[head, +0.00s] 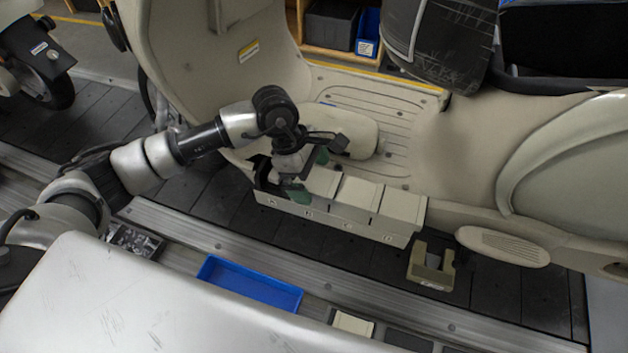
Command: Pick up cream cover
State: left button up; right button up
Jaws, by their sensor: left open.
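A cream box-like rack (335,222) with letters along its front stands beside the scooter's floor. Cream covers sit in a row on it: one at the left (321,181), one in the middle (359,193) and one at the right (403,206). My left gripper (309,175) is open, with green finger pads, over the rack's left end beside the left cover. Its wrist hides part of that end, where a dark opening shows. I cannot tell whether the fingers touch the cover. My right gripper is not in view.
The cream scooter body (460,140) stands on the dark slat conveyor (190,205) behind the rack. A cream bracket (432,268) is right of the rack. In front are a blue tray (250,285) and a small cream piece (352,323) in a compartment.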

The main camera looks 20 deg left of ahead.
pick_arm(q)
jog(key=shift+c, duration=0.5)
jog(key=c, duration=1)
notch_tip(320, 180, up, 10)
jog(key=shift+r, duration=0.1)
notch_tip(320, 180, up, 7)
jog(key=p, duration=0.3)
send_over(311, 178)
dwell(0.4)
